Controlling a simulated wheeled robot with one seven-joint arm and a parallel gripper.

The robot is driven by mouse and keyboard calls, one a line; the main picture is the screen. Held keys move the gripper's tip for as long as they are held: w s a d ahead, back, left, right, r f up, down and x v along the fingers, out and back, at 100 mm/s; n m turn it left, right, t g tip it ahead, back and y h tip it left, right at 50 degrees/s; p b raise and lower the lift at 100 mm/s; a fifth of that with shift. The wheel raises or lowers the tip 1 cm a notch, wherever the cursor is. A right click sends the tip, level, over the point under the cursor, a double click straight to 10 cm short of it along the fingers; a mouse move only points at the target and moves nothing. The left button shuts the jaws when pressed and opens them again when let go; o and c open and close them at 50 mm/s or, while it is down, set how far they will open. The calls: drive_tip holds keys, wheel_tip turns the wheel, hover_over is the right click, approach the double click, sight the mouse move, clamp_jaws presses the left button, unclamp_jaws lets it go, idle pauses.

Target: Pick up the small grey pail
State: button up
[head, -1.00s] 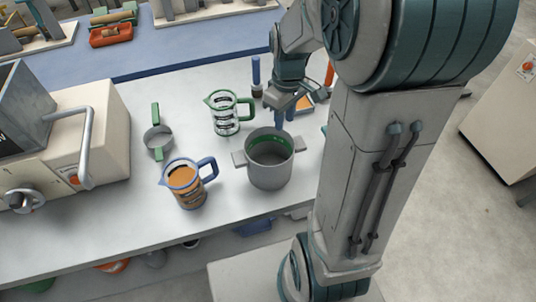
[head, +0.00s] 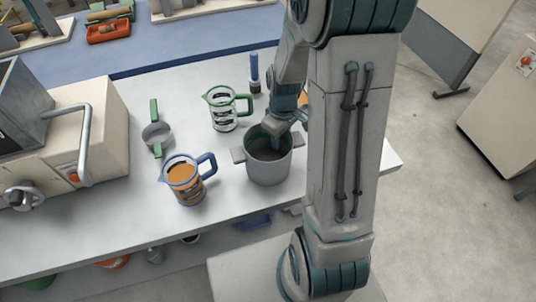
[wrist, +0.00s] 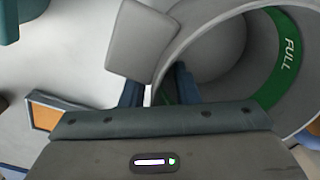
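The small grey pail (head: 269,172) stands upright on the white table, with flat grey side lugs. My gripper (head: 287,128) is at its far right rim, pointing down, partly hidden by my arm. In the wrist view the pail (wrist: 215,50) shows its hollow inside and a green band marked FULL. One grey lug (wrist: 140,42) is just ahead of the fingers. My gripper (wrist: 158,92) is open, with one blue finger outside the wall and the other inside. Whether the fingers touch the wall cannot be seen.
A blue-handled jug with orange contents (head: 187,184) stands left of the pail. A green-handled clear jug (head: 223,112) stands behind it. A green-handled grey pan (head: 157,136) and a beige machine (head: 95,125) are further left. A blue-topped item (head: 255,72) stands behind.

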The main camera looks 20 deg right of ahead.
clamp_jaws()
drive_tip(key=shift+r, duration=0.15)
